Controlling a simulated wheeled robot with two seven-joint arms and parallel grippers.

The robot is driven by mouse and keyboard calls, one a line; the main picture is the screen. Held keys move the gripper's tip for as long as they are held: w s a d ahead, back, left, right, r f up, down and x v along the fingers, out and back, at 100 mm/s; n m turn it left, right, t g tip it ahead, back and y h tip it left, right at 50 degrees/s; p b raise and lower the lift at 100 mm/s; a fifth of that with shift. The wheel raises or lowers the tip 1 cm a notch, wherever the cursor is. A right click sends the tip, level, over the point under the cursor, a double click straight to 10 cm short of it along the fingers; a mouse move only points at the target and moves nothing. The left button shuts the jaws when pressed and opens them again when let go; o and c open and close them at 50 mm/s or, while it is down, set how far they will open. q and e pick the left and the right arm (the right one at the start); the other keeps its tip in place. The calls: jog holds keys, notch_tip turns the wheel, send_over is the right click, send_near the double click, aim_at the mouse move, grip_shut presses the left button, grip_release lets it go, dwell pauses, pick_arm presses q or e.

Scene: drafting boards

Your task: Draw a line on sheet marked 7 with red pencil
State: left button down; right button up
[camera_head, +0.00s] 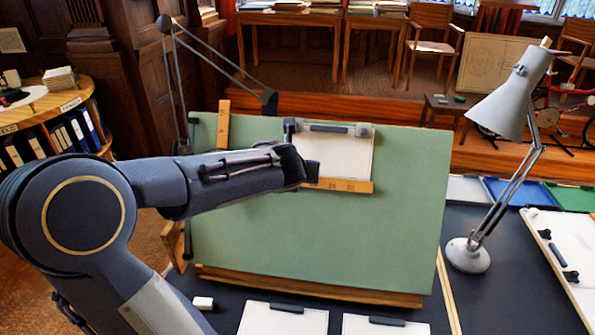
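A green drafting board (400,215) stands tilted in front of me. A white sheet (347,152) is on its upper part, under a dark clip bar (335,129), with a wooden ruler (345,186) along its lower edge. I read no 7 on it. My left arm reaches in from the left, and my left gripper (307,168) is at the sheet's left edge. The wrist hides the fingers and anything they hold. Two more sheets with dark clips, one left (270,320) and one right (365,327), lie in front of the board. I see no red pencil. My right gripper is out of view.
A grey desk lamp (505,105) stands right of the board on the dark table (510,290). A small white block (203,303) lies front left. A white board (578,255) with dark clips is at the right edge. Blue (520,193) and green (572,197) trays lie behind.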

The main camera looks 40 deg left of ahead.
pick_arm(q)
jog(key=shift+w+a+f, duration=0.2)
jog(key=shift+w, duration=0.15)
dwell(1.0)
jog(key=shift+w+d, duration=0.3)
jog(key=shift+d, duration=0.25)
dwell(0.5)
jog(key=shift+w+d+b, duration=0.2)
jog(key=shift+d+b, duration=0.1)
jog(key=shift+w+d, duration=0.35)
jog(key=shift+d, duration=0.25)
jog(key=shift+w+d, duration=0.35)
jog(key=shift+d, duration=0.2)
dwell(1.1)
jog(key=shift+w+d, duration=0.15)
jog(key=shift+d, duration=0.05)
jog(key=shift+w+d, duration=0.1)
jog(key=shift+d, duration=0.1)
dwell(0.3)
jog(key=shift+w+d, duration=0.1)
jog(key=shift+d, duration=0.1)
jog(key=shift+w+d, duration=0.15)
dwell(0.4)
jog(key=shift+w+d, duration=0.15)
jog(key=shift+d, duration=0.1)
